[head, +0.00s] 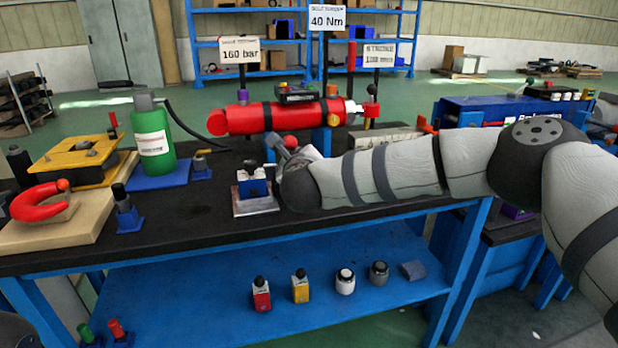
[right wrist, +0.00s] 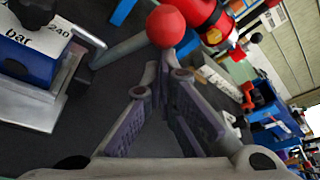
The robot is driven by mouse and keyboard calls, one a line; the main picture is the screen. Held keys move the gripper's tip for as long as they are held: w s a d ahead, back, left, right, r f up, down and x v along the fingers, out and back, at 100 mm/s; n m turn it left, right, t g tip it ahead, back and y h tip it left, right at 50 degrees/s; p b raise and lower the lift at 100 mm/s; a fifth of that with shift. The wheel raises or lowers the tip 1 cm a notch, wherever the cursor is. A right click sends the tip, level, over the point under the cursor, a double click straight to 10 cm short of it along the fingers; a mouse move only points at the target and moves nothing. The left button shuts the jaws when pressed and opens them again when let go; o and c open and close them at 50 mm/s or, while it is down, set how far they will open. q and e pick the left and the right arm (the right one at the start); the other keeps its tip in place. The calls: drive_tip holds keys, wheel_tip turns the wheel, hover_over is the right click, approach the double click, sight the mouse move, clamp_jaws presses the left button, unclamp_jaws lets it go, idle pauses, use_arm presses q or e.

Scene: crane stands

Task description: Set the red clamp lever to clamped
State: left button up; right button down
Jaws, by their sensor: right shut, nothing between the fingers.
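The red ball knob (right wrist: 166,25) of the lever shows at the top of the right wrist view. A grey rod runs from it down to the left. In the head view the knob (head: 290,142) shows just behind my right fingertips, below the red cylinder (head: 270,117). My right gripper (right wrist: 166,72) is shut and empty, its tips just short of the knob in the picture; I cannot tell if they touch. In the head view the right gripper (head: 280,152) hides the lever's lower part and pivot. My left gripper is not in view.
A blue block on a metal plate (head: 255,207) stands left of my right gripper; its label (right wrist: 40,38) shows in the wrist view. A green bottle (head: 152,140), a yellow fixture (head: 75,160) and a red shackle (head: 38,203) stand further left. The black bench top (head: 180,225) is clear in front.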

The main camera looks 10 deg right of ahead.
drive_tip(key=shift+w+a+r+n+t+h, duration=0.1)
drive_tip(key=shift+a+r+n+t+h, duration=0.2)
drive_tip(key=shift+n, duration=0.35)
drive_tip(key=shift+w+a+r+n+t+h, duration=0.1)
drive_tip(key=shift+a+r+n+h, duration=0.15)
drive_tip(key=shift+a+n, duration=0.35)
drive_tip(key=shift+s, duration=0.15)
